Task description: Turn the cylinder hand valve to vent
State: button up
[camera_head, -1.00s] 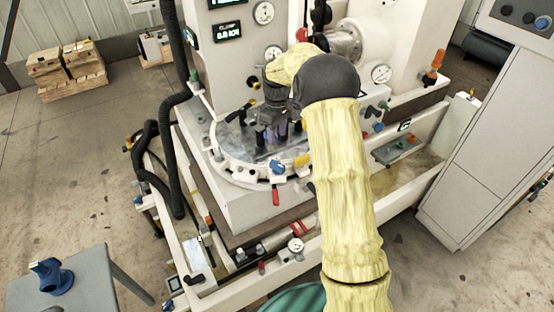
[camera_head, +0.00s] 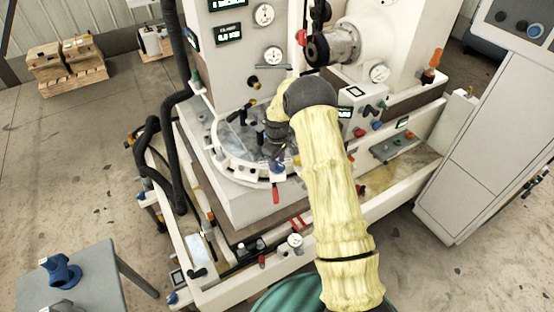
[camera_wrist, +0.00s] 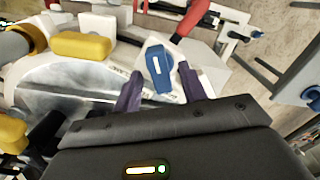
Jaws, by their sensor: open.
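A blue hand valve knob (camera_wrist: 159,72) with a white bar mark sits on a light plate at the rim of the round table. Small lettering beside it is too small to read. In the head view the blue valve (camera_head: 278,167) is partly hidden by my gripper (camera_head: 274,155). In the wrist view my gripper (camera_wrist: 161,78) is open, with one dark purple finger on each side of the knob. Gaps show between the fingers and the knob, and I cannot tell if either touches it.
A red lever (camera_head: 276,193) hangs just below the valve, also seen in the wrist view (camera_wrist: 188,22). A yellow block (camera_wrist: 80,46) lies on the rim to the left. Black hoses (camera_head: 155,165) run left of the machine. A grey cabinet (camera_head: 480,150) stands at right.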

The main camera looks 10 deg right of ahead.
grip_shut()
jog(key=shift+f+m+b, duration=0.1)
jog(key=shift+m+b, duration=0.4)
jog(key=shift+b, duration=0.05)
jog(key=m+b, duration=0.2)
jog(key=shift+a+m, duration=0.1)
jog(key=shift+m, duration=0.2)
jog(key=m+b, duration=0.2)
jog(key=m, duration=0.3)
jog(key=shift+b, duration=0.35)
grip_release()
